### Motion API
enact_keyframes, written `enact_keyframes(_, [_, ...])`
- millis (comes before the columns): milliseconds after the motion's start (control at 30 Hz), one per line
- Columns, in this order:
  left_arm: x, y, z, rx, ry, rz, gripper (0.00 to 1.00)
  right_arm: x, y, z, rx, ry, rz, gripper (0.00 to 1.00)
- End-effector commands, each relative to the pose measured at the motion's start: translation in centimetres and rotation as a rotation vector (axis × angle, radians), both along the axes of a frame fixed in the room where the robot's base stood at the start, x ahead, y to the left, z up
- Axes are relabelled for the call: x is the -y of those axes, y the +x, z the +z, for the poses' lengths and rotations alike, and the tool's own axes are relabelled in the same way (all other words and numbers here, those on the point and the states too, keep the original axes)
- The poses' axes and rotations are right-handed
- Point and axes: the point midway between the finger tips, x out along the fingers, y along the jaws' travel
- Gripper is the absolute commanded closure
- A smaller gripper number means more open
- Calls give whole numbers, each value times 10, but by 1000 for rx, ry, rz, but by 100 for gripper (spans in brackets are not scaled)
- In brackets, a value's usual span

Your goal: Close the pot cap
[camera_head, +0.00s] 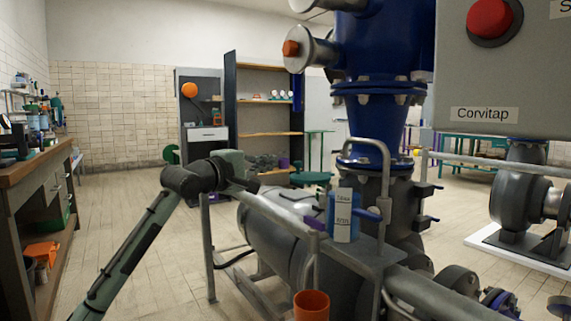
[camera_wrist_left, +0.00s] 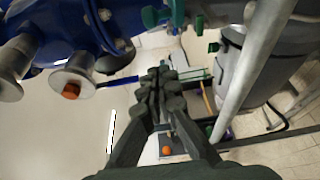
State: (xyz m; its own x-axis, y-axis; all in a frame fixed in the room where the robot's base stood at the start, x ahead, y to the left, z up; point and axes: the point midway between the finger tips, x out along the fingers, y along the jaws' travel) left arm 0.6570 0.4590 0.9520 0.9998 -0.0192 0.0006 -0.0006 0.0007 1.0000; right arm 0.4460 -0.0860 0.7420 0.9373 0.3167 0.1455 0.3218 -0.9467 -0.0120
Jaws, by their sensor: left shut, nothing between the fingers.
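I cannot clearly pick out a pot or its cap in either view. An orange cup-like vessel (camera_head: 312,305) shows at the bottom of the head view; whether it is the pot is unclear. My left gripper (camera_head: 252,186) is above the grey motor, left of the blue labelled container (camera_head: 343,215) on the metal ledge. In the left wrist view its fingers (camera_wrist_left: 158,82) are closed together with nothing between them. My right gripper does not show.
The blue pump column (camera_head: 375,120) stands right of my left gripper. A grey railing (camera_head: 290,215) runs beside the grey motor (camera_head: 270,235). A grey Corvitap box (camera_head: 500,80) with a red button is at upper right. A wooden bench (camera_head: 35,165) is at left; open floor lies between.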

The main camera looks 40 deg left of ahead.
Motion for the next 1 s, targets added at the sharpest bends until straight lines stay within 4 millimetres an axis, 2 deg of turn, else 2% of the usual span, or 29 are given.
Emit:
enact_keyframes(167, [0,34,2,1,0,1,100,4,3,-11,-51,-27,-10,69])
enact_keyframes(300, [22,24,-1,1,3,-3,100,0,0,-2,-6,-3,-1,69])
enact_keyframes(500, [37,18,0,0,2,-2,100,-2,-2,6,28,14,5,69])
enact_keyframes(1000, [39,17,0,-1,0,4,100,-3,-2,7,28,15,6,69])
